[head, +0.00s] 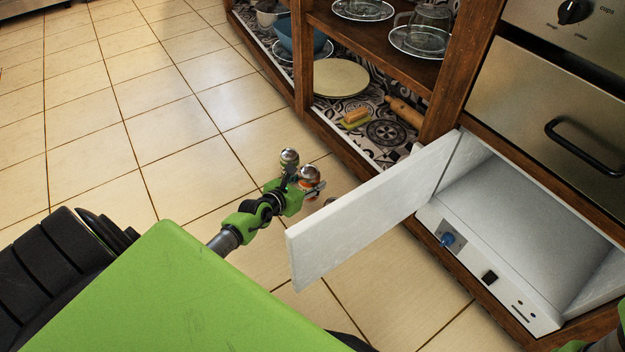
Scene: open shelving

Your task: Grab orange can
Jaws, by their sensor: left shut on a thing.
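My left gripper (297,178) reaches out over the tiled floor from the lower left. It is shut on a small can (310,186) with a shiny silver top and an orange-red side; the fingers cover part of it. A second shiny, rounded silver piece (289,156) shows just beside the fingers; I cannot tell whether it is part of the gripper. Only a green bit of my right arm shows at the lower right corner; its gripper is out of view.
An open white door (365,215) stands just right of the left gripper, in front of an empty white compartment (530,220). Wooden shelving (302,60) behind holds plates, glass dishes, a rolling pin (403,112) and a brush (356,119). The tiled floor (150,100) at left is clear.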

